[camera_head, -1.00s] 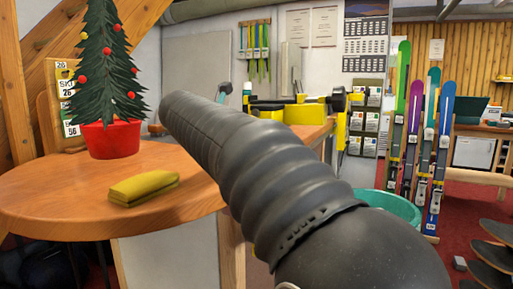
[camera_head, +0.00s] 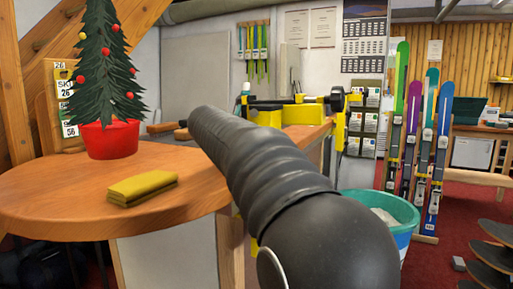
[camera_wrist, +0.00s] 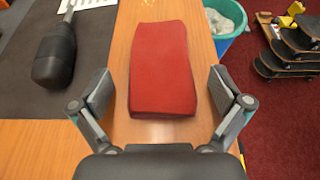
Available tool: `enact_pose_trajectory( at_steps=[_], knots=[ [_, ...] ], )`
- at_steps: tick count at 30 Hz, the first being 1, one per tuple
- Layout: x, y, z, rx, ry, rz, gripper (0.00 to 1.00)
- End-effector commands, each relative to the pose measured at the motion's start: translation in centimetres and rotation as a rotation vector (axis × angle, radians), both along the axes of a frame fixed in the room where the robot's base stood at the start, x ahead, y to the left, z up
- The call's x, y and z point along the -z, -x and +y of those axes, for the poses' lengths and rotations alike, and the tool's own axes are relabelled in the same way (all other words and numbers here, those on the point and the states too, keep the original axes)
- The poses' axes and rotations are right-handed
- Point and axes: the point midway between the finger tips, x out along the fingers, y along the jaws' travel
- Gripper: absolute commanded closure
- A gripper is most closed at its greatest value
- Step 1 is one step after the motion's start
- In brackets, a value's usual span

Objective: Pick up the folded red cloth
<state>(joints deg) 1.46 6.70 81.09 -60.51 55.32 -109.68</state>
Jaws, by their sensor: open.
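The folded red cloth (camera_wrist: 160,70) lies on the wooden bench top in the wrist view, ahead of my gripper and centred between its fingers. My gripper (camera_wrist: 160,92) is open, with one finger on each side of the cloth's near end and a gap to it on both sides. Nothing is held. I cannot tell how high the fingers are above the bench. In the head view my arm covers the cloth and the gripper.
A dark mat (camera_wrist: 32,50) with a black-handled tool (camera_wrist: 54,55) lies left of the cloth. A teal bin (camera_wrist: 236,36) stands beyond the bench's right edge. A yellow folded cloth (camera_head: 142,188) and a potted small tree (camera_head: 108,138) are on the round table (camera_head: 60,195). Skateboards (camera_wrist: 290,55) are at far right.

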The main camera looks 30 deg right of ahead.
Motion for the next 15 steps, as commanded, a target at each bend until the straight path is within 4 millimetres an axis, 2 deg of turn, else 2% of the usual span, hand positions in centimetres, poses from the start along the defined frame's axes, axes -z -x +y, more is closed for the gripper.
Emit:
enact_pose_trajectory(
  at_steps=[1,6,8,10,11,15],
  knots=[
    [0.01,0.01,0.01,0.0,0.0,0.0,0.05],
    [0.0,0.02,0.01,0.0,0.0,0.0,0.47],
    [0.0,0.02,0.01,0.0,0.0,0.0,0.59],
    [0.01,0.02,0.01,0.0,0.0,0.0,0.59],
    [0.0,0.03,0.02,0.0,0.0,0.0,0.64],
    [0.01,0.03,0.02,0.001,0.0,0.0,0.64]
  ],
)
